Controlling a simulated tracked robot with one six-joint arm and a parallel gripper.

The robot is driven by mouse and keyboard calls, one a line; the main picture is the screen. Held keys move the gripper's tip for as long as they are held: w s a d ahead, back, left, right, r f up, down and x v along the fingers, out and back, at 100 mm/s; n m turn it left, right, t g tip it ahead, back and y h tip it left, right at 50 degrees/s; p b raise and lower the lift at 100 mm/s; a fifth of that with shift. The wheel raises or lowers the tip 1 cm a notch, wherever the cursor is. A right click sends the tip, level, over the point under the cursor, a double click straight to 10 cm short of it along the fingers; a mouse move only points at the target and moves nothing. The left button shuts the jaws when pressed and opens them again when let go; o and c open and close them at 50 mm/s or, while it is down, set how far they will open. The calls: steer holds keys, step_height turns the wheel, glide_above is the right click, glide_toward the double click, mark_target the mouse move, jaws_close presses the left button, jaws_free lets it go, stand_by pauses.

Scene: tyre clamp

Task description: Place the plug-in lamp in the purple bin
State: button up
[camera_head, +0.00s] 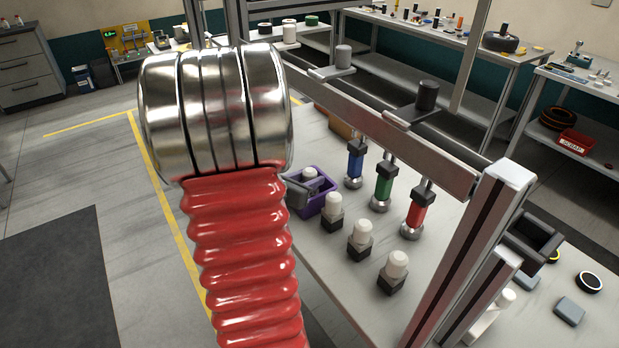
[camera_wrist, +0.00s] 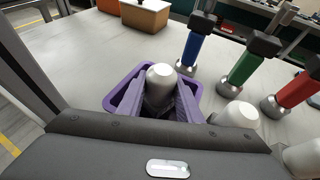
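The plug-in lamp (camera_wrist: 162,78), a white rounded cap on a dark base, stands between the two fingers of my gripper (camera_wrist: 160,104) in the wrist view. The fingers appear closed on its base. The lamp's white top (camera_head: 309,173) also shows in the head view. The purple bin (camera_head: 313,208) is on the table, and my gripper (camera_head: 304,188) is over or within its opening. In the wrist view the bin's rim (camera_wrist: 110,103) surrounds the fingers and lamp. I cannot tell whether the lamp touches the bin floor; the fingers hide it.
Several similar white lamps in dark blocks stand right of the bin, the nearest one (camera_head: 332,208) close by. Blue (camera_head: 356,163), green (camera_head: 383,187) and red (camera_head: 416,213) clamp plungers hang from a crossbar. An orange-brown box (camera_wrist: 134,17) lies behind the bin.

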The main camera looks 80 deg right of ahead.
steer(key=shift+o, duration=0.9)
steer(key=shift+a+r, duration=0.15)
steer(key=v, duration=1.1)
steer(key=shift+a, duration=0.4)
steer(key=shift+w+r, duration=0.1)
steer(key=shift+w, duration=0.05)
